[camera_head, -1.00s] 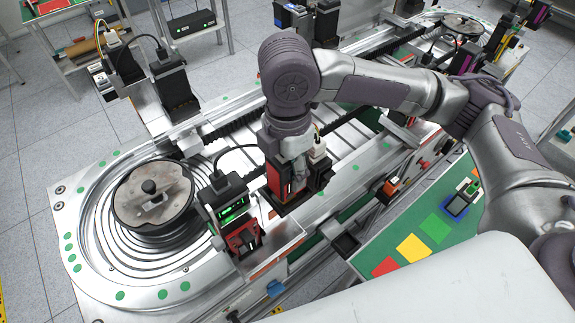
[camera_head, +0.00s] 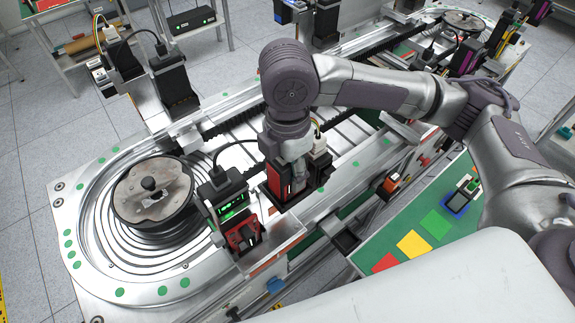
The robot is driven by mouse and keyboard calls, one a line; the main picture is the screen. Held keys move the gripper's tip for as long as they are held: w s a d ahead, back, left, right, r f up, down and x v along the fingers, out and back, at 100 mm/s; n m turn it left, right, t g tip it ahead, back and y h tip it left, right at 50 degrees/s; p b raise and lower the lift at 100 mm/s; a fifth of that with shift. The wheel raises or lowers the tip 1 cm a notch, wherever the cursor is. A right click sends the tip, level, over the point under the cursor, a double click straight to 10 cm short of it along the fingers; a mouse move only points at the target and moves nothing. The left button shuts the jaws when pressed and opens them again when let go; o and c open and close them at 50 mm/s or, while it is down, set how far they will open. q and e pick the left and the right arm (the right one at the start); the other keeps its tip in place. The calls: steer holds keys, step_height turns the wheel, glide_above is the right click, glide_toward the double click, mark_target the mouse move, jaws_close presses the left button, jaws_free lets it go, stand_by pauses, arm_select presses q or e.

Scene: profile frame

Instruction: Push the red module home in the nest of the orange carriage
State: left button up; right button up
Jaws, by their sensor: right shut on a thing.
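The red module (camera_head: 274,181) stands upright on the track, beneath and against my right gripper (camera_head: 288,168). My right gripper points down and is shut on it. A dark frame surrounds the foot of the module. The arm and wrist hide much of the nest, so I cannot tell how deep the module sits. The orange carriage is not clearly visible there; only a thin orange edge (camera_head: 266,265) shows lower left, along the front of the track. My left gripper is not in view.
A dark station with a green display (camera_head: 234,208) and a red front part stands close to the left of the module. A round metal plate (camera_head: 152,191) lies further left. A green mat (camera_head: 408,268) with coloured squares is at lower right.

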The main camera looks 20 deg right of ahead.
steer(key=shift+f, duration=0.6)
steer(key=o, duration=1.4)
steer(key=shift+r, duration=0.1)
step_height(320, 180, up, 12)
steer(key=shift+f, duration=0.1)
